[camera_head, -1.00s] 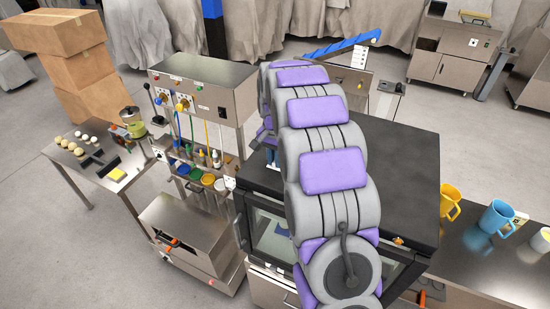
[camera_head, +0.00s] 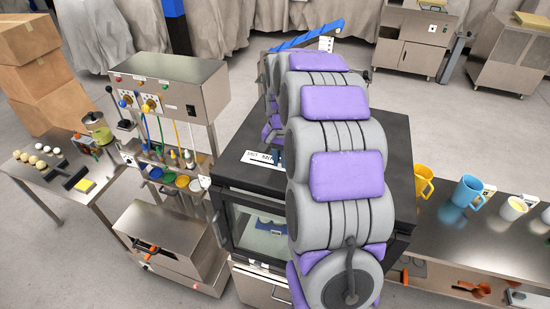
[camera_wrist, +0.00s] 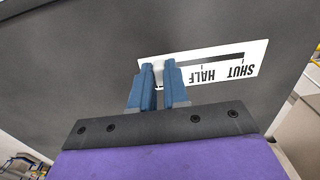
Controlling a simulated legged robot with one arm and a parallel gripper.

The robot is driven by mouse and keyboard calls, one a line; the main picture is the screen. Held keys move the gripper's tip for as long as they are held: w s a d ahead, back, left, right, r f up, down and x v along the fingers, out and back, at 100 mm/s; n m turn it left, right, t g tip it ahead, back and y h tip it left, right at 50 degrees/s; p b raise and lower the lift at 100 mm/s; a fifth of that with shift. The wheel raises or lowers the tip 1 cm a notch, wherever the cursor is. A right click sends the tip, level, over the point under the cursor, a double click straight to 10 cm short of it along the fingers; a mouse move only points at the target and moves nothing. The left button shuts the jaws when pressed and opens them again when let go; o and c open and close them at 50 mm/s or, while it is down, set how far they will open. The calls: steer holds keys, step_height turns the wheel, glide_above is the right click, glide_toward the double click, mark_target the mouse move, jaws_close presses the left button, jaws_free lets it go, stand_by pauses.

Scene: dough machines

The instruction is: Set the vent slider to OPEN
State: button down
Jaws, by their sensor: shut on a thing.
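The vent slider's white label plate (camera_wrist: 220,65) lies on the dark top of the oven and reads SHUT and HALF, upside down in the wrist view. A dark slot runs along it. The pale slider knob (camera_wrist: 158,67) is at the slot's left end in this view, past HALF. My gripper (camera_wrist: 158,65) is shut on the knob, with a blue finger on each side. Any OPEN lettering is hidden behind the fingers. In the head view, the plate (camera_head: 258,158) shows partly at the left of my arm, which hides its other end.
The oven (camera_head: 238,135) has a flat dark top and a glass door. To the right, a steel table (camera_head: 440,230) holds a yellow mug (camera_head: 422,182) and a blue mug (camera_head: 466,191).

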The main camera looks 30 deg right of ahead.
steer(key=c, duration=1.1)
jaws_free()
steer(key=shift+s+d, duration=0.25)
steer(key=shift+w, duration=0.1)
steer(key=shift+a+r, duration=0.1)
steer(key=shift+r, duration=0.25)
step_height(320, 180, up, 16)
steer(key=shift+w+r+b, duration=0.1)
steer(key=shift+r+b, duration=0.15)
steer(key=shift+b, duration=0.1)
